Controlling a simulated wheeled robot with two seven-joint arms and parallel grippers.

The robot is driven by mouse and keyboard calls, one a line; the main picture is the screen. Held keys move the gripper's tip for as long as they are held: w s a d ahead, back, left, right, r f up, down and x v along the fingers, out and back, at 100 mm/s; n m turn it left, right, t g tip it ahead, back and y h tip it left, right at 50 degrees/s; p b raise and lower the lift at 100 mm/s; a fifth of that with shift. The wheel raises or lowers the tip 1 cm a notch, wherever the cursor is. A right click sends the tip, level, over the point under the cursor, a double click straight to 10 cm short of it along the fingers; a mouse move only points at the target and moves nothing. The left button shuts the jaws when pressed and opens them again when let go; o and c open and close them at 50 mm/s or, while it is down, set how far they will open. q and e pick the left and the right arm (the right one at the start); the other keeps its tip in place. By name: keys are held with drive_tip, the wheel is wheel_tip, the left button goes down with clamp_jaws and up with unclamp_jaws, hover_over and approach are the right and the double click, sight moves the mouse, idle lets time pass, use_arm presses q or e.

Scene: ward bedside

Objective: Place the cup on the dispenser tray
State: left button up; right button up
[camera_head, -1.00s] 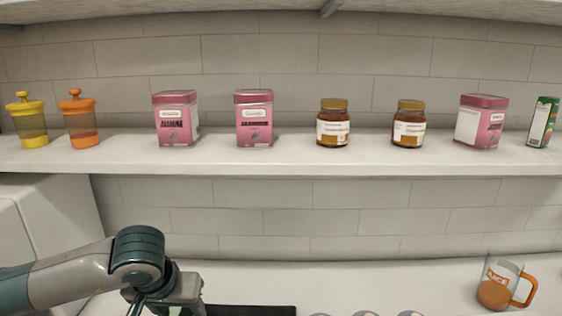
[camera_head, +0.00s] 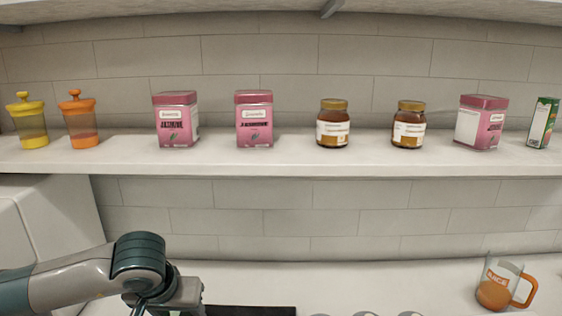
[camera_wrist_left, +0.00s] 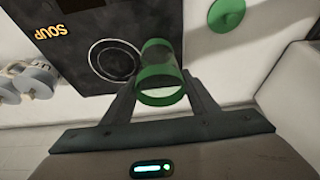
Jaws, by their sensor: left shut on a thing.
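The cup (camera_wrist_left: 160,68) is a clear cylinder with green bands at its ends, seen in the left wrist view. My left gripper (camera_wrist_left: 162,92) is shut on it, with one finger on each side. Beside the cup is a dark flat panel (camera_wrist_left: 75,52) with a ring mark and the word SOUP; I take it for the dispenser tray. The ring lies just left of the cup in that view. I cannot tell whether the cup touches the panel. In the head view my left wrist is at the bottom left, and its fingertips are cut off. My right gripper is not in view.
A dark panel edge (camera_head: 250,311) shows at the bottom of the head view. A juice jug (camera_head: 494,292) stands on the counter at right. A shelf (camera_head: 290,155) with jars and tins hangs above. A green disc (camera_wrist_left: 226,13) and white mugs (camera_wrist_left: 36,82) flank the panel.

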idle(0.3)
use_arm(q)
wheel_tip(320, 180, up, 6)
drive_tip(key=r, duration=0.1)
wheel_tip(320, 180, down, 7)
drive_tip(key=shift+f, duration=0.1)
idle(0.5)
idle(1.6)
drive_tip(key=shift+d, duration=0.1)
idle(0.4)
